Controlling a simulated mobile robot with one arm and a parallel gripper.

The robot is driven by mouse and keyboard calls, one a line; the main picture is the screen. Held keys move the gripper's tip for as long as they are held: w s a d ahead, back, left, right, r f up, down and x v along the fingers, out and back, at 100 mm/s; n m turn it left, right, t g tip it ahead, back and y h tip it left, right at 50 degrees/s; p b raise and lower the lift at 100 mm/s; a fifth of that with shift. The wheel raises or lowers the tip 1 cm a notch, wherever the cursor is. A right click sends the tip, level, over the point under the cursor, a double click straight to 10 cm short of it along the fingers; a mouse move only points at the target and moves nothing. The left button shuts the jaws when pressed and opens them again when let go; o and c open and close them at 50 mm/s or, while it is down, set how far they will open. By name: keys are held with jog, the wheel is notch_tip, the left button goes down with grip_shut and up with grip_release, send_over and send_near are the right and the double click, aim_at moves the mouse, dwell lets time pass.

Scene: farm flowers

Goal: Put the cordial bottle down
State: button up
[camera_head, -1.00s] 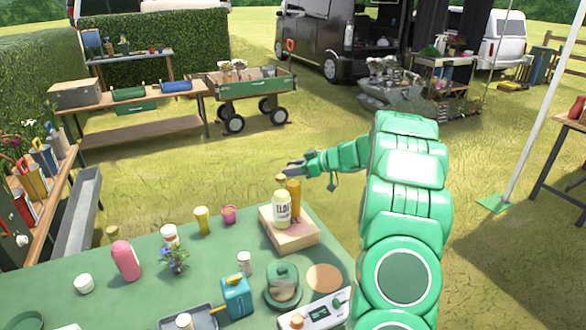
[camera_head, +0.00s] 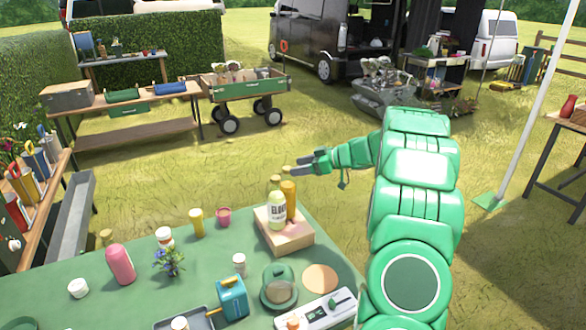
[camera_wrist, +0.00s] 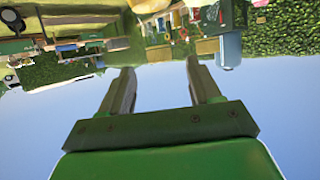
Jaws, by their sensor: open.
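The cordial bottle (camera_head: 277,212), pale yellow-green with a white label reading roughly "ELD…", stands upright on a wooden block (camera_head: 291,237) on the green table. An amber bottle or jar (camera_head: 290,190) stands right beside it, partly behind it. My gripper (camera_head: 291,167) is open and empty, above and just beyond the cordial bottle, apart from it. In the wrist view both fingers (camera_wrist: 160,70) are spread with nothing between them; that view looks upside down, and I cannot pick out the bottle there.
Open grass lies beyond the table.

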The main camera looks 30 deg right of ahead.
jog(key=v, duration=0.6)
jog(key=shift+s+d+r, duration=0.15)
jog(key=shift+s+d, duration=0.1)
jog(key=shift+d, duration=0.05)
